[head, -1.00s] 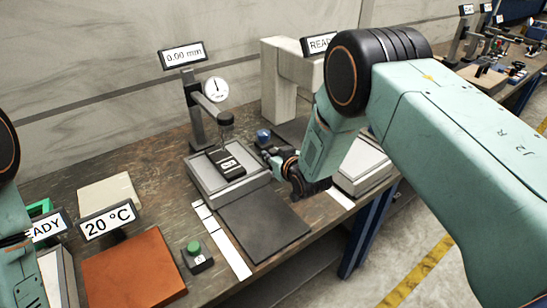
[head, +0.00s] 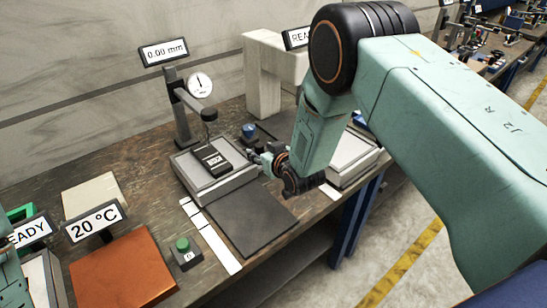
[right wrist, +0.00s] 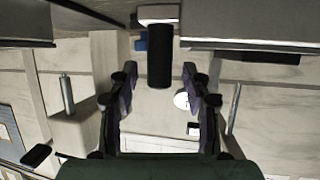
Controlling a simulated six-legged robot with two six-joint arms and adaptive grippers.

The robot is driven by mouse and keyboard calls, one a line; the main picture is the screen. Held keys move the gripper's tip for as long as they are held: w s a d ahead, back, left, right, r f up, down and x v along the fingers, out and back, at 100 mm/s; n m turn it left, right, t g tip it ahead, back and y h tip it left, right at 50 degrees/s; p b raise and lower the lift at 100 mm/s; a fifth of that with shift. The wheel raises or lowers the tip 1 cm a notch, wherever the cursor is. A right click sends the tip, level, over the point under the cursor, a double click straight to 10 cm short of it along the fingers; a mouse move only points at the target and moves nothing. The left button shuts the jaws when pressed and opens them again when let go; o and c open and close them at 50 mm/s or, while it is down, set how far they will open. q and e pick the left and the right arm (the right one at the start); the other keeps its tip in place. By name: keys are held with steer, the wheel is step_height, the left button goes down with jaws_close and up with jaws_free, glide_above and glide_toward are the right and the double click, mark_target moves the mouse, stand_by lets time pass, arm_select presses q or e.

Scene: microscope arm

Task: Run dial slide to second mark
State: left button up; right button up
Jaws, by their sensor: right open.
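The dial indicator (head: 199,85) hangs on a dark stand (head: 179,112), with a display (head: 164,51) reading 0.00 mm above it. Under its arm, a black block with a white marking (head: 212,159) lies on a grey plate (head: 224,184). My right gripper (head: 257,154) is at the plate's right side, close to its edge. In the right wrist view its fingers (right wrist: 160,97) are open, one on each side of a black cylindrical grip (right wrist: 160,58), apart from it. I cannot tell whether this grip belongs to the slide. My left gripper is outside the view.
A dark mat (head: 243,218) and a white marked strip (head: 210,236) lie in front of the plate. A green button box (head: 185,254), an orange pad (head: 122,272) and a 20 °C sign (head: 94,221) stand left. A pale stone frame (head: 264,75) stands behind.

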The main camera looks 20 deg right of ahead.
steer(key=v, duration=0.9)
steer(key=shift+s, duration=0.35)
steer(key=shift+d, duration=0.15)
